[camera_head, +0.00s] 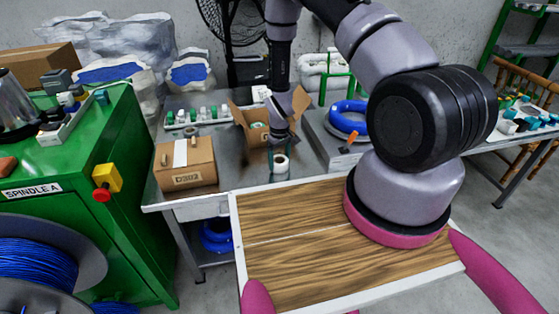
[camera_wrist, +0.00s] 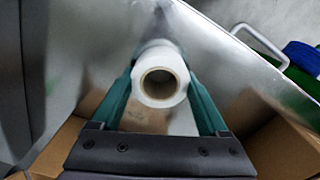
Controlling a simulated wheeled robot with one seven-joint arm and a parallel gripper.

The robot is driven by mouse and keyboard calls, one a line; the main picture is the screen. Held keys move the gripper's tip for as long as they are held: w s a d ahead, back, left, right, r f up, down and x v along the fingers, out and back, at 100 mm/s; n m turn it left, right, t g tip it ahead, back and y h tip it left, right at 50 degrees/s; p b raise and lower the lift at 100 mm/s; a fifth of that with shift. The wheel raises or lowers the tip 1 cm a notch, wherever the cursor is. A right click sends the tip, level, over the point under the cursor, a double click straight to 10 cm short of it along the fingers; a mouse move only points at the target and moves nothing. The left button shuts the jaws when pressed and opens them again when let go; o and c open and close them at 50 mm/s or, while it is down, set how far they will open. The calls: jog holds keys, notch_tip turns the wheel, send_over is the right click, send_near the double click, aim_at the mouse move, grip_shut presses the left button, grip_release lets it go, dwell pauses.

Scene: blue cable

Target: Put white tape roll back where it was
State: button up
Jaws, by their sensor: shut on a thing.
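The white tape roll (camera_head: 281,167) is between the fingers of my gripper (camera_head: 280,165) in the head view, at the front part of the metal table. In the wrist view the white tape roll (camera_wrist: 160,80) shows its round end and brown core, with the green fingers of my gripper (camera_wrist: 160,95) shut on its two sides. From these views I cannot tell whether the roll touches the table top. An open cardboard box (camera_head: 258,133) stands just behind the gripper, with some small items in it partly hidden by the arm.
A closed cardboard box (camera_head: 185,163) stands to the left on the metal table (camera_head: 224,178). A tray of small bottles (camera_head: 195,116) is at the back. A blue cable coil (camera_head: 347,117) lies to the right. A wooden board (camera_head: 290,245) is in front.

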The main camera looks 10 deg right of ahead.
jog(key=o, duration=1.2)
jog(key=shift+o, duration=0.2)
notch_tip(320, 180, up, 40)
jog(key=s+d+m+t+y, duration=0.1)
jog(key=s+d+m+t, duration=0.1)
jog(key=d+m+t, duration=0.15)
jog(key=s+d+r+m+t+y, duration=0.1)
jog(key=s+r+m, duration=0.4)
jog(key=s+r, duration=1.3)
jog(key=s+d+t, duration=0.1)
jog(key=s+t, duration=0.1)
jog(key=shift+s+d+r+t, duration=0.15)
jog(key=shift+s+r+t, duration=0.05)
jog(key=shift+r+t, duration=0.2)
